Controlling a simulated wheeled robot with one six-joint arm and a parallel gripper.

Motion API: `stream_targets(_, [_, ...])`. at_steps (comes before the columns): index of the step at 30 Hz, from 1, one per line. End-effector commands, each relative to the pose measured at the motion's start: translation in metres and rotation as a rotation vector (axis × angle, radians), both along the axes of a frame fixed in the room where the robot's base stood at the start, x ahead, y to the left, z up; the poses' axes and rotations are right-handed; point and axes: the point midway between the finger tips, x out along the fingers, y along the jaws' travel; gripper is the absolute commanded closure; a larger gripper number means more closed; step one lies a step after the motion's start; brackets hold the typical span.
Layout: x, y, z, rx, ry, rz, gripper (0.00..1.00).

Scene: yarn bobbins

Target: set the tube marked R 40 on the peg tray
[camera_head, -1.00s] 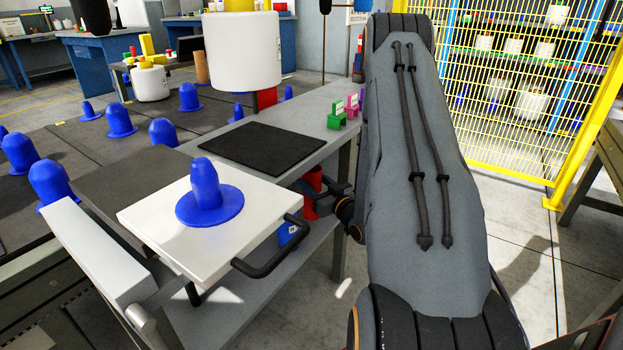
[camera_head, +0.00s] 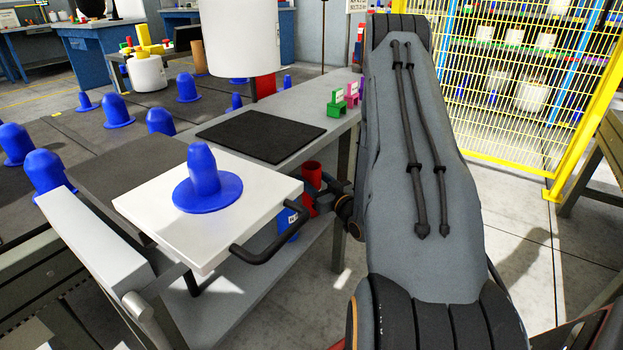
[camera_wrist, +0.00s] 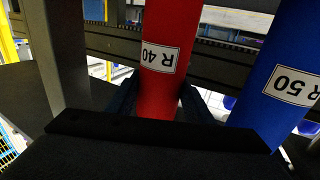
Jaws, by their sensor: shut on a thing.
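The red tube marked R 40 (camera_wrist: 162,50) is between the dark fingers of my gripper (camera_wrist: 160,100) in the wrist view. My gripper is shut on it. In the head view this red tube (camera_head: 311,174) shows partly behind the tray's handle, beside my gripper (camera_head: 325,193). I cannot tell whether its lower end touches anything. The white peg tray (camera_head: 150,210) lies left of my gripper. One blue flanged peg (camera_head: 205,175) stands upright on it, with no tube over it.
A blue tube marked R 50 (camera_wrist: 280,75) stands close right of the red one in the wrist view. The tray's black handle (camera_head: 265,245) is near my gripper. A black mat (camera_head: 262,136), green stand (camera_head: 340,108) and large white bobbin (camera_head: 243,45) are behind.

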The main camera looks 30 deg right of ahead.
Motion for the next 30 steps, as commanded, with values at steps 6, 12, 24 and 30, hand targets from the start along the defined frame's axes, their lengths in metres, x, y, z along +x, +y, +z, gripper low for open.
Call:
stream_targets(6, [0.000, 0.000, -0.002, 0.000, 0.000, 0.000, 0.75])
stream_targets(12, [0.000, 0.000, -0.006, 0.000, 0.000, 0.000, 0.75])
stream_targets(24, [0.000, 0.000, -0.006, 0.000, 0.001, 0.000, 0.31])
stream_targets(30, [-0.015, -0.001, -0.006, 0.002, 0.002, -0.003, 0.31])
